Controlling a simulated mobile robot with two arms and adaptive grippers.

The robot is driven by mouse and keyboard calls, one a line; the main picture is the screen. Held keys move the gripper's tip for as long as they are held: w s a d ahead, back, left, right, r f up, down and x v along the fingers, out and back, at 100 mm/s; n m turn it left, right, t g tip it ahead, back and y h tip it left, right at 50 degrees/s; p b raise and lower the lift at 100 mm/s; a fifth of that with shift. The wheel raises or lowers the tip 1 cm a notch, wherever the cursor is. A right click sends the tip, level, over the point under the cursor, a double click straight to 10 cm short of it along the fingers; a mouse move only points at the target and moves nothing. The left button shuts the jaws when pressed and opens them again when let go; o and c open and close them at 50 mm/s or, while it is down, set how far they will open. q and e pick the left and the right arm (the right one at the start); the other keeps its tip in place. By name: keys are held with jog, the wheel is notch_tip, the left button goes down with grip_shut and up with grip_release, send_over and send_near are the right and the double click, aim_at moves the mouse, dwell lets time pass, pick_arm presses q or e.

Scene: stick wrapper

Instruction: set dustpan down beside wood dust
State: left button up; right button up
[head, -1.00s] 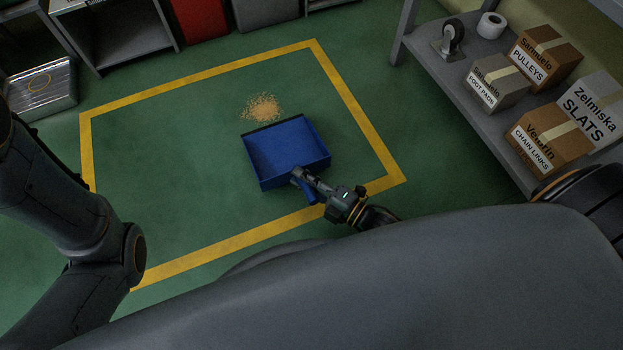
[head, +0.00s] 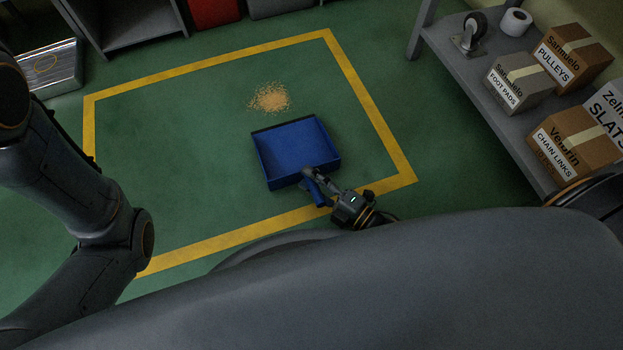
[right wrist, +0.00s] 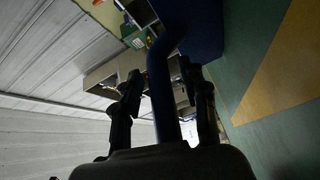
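The blue dustpan (head: 297,150) appears to rest on the green floor inside the yellow outline, with its open edge toward the wood dust. The tan wood dust (head: 270,97) is a loose patch just beyond that edge, with a narrow strip of bare floor between. My right gripper (head: 318,182) is at the dustpan's handle (head: 316,192). In the right wrist view, the handle (right wrist: 162,90) runs between the two fingers, with visible gaps on both sides, so the gripper looks open around it. My left gripper is out of view; only its arm shows at left.
A grey shelf (head: 500,106) at right holds cardboard boxes (head: 573,55), a tape roll (head: 515,21) and a caster wheel (head: 473,32). A metal case (head: 50,68) is at far left. The floor left of the dustpan is clear.

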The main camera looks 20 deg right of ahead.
jog(key=shift+s+r, duration=0.1)
jog(key=shift+r, duration=0.1)
jog(key=p+v, duration=0.5)
jog(key=v, duration=0.5)
jog(key=shift+s+d, duration=0.25)
jog(key=shift+s, duration=0.05)
jog(key=shift+s+d, duration=0.35)
jog(key=shift+s, duration=0.15)
jog(key=shift+w, duration=0.1)
